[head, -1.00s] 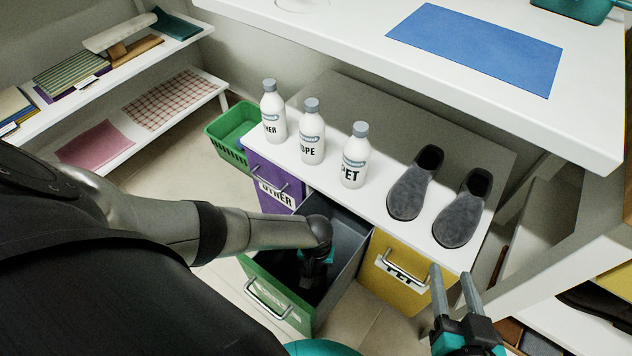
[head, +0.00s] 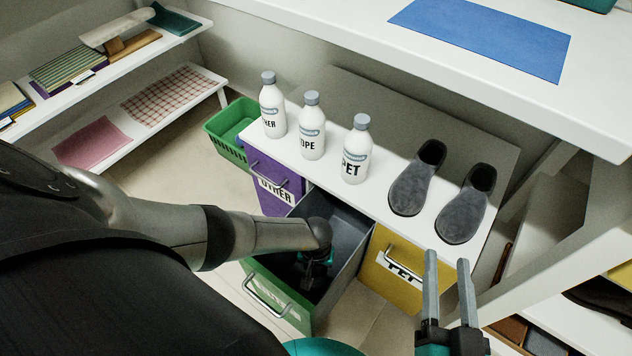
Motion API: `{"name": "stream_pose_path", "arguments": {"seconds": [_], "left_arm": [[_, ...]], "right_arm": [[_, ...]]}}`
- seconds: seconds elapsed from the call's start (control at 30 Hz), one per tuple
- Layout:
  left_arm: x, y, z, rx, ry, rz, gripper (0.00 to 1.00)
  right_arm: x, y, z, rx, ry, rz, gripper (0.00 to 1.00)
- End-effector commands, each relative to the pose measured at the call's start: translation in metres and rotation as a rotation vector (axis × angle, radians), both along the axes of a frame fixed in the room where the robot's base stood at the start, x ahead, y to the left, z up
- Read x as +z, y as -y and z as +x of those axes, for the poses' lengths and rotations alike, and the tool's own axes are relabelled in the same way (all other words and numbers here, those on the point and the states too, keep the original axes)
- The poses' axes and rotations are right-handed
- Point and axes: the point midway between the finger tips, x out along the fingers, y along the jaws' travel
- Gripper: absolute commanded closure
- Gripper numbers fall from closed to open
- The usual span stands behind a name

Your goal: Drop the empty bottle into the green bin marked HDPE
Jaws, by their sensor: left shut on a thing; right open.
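The green bin (head: 262,303) is pulled out like a drawer from the white-topped cabinet, with a dark open inside; the label on its front is too faint to read. My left arm reaches into it from the left. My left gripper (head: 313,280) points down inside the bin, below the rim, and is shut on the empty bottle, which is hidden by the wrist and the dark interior. My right gripper (head: 447,258) is open and empty, in front of the cabinet's right end, with its two fingers pointing up in the picture.
Three white bottles (head: 311,130) with grey caps and letters stand on the cabinet top, beside grey slippers (head: 412,186). A purple bin (head: 268,180) and a yellow bin (head: 390,270) flank the green one. A green basket (head: 232,125) stands behind left.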

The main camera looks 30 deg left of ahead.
Motion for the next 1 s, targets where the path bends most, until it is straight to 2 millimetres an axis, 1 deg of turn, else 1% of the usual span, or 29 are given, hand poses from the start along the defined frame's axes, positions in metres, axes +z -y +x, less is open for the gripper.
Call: {"name": "stream_pose_path", "arguments": {"seconds": [0.37, 0.4, 0.6, 0.67, 1.0], "left_arm": [[-0.0081, 0.0000, 0.0010, 0.000, 0.002, 0.000, 1.00], [-0.0081, 0.0000, 0.0008, 0.000, 0.002, 0.000, 0.60], [-0.0081, -0.0001, 0.0008, 0.000, 0.002, 0.001, 0.38], [-0.0081, -0.0002, 0.0008, 0.000, 0.002, 0.001, 0.31], [-0.0072, -0.0003, 0.0006, -0.001, 0.002, 0.000, 0.31]], "right_arm": [[-0.0003, 0.0001, 0.0001, 0.000, -0.001, -0.001, 0.50], [-0.0003, 0.0001, 0.0001, 0.000, -0.001, -0.001, 0.50], [-0.0004, 0.0001, 0.0001, 0.000, -0.001, -0.002, 0.50], [-0.0004, 0.0001, 0.0001, 0.000, -0.001, -0.002, 0.50], [-0.0003, 0.0001, 0.0002, 0.000, -0.002, -0.001, 0.50]]}}
